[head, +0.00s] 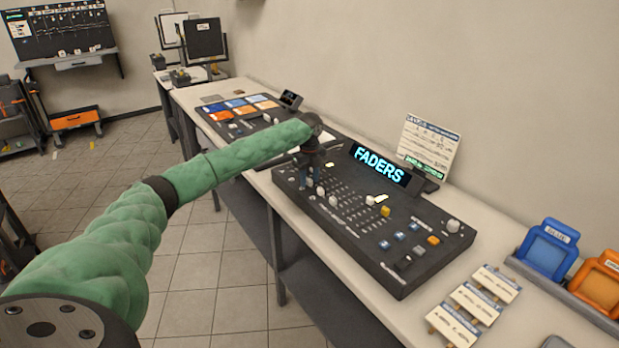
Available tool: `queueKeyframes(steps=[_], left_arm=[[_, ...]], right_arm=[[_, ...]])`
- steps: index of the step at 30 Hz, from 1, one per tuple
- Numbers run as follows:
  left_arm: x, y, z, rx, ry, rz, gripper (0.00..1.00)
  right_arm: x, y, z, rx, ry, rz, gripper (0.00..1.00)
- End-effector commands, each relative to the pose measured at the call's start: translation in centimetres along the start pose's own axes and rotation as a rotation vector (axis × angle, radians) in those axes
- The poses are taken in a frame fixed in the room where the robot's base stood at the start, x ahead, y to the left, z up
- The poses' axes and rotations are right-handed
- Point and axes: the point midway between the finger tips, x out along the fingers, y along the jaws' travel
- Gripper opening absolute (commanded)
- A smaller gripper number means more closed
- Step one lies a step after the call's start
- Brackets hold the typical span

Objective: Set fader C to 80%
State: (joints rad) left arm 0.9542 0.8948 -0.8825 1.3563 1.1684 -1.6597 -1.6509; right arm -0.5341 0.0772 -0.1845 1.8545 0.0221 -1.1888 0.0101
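The fader console (400,275) is a dark slab on the long white bench, with a lit "FADERS" display (380,166) at its back. Several pale fader caps (333,201) stand along its slots, and a yellow cap (385,211) sits to their right. The letters by the slots are too small to read, so I cannot tell which is fader C. My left gripper (311,184) points down at the console's left end, close to the leftmost caps. Its fingertips are small and partly merge with the dark panel; whether it touches a cap is unclear. My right gripper is out of view.
A printed card (428,146) stands behind the console. Label cards (474,306) and a blue bin (547,250) with an orange bin (600,283) lie to the right. A second panel with coloured pads (236,104) is farther left. The wall bounds the bench's back.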

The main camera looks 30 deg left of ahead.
Motion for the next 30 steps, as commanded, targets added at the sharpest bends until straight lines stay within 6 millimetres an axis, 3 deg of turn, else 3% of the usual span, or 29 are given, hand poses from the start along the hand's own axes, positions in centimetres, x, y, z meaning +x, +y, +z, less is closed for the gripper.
queueKeyframes(steps=[1,6,7,16,30], left_arm=[[0.0,0.0,0.0,0.0,0.0,0.0,0.36],[0.0,0.0,0.0,0.0,0.0,0.0,0.03],[0.0,0.0,0.0,0.0,0.0,0.0,0.0],[-0.1,-0.6,0.0,0.0,0.001,0.0,0.0],[0.0,-6.6,0.0,-0.001,0.001,0.0,0.0]], right_arm=[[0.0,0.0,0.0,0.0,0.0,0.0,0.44],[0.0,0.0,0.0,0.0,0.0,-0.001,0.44],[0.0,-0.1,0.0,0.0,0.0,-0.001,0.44],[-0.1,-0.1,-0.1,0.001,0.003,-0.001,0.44],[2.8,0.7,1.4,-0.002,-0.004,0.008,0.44]])
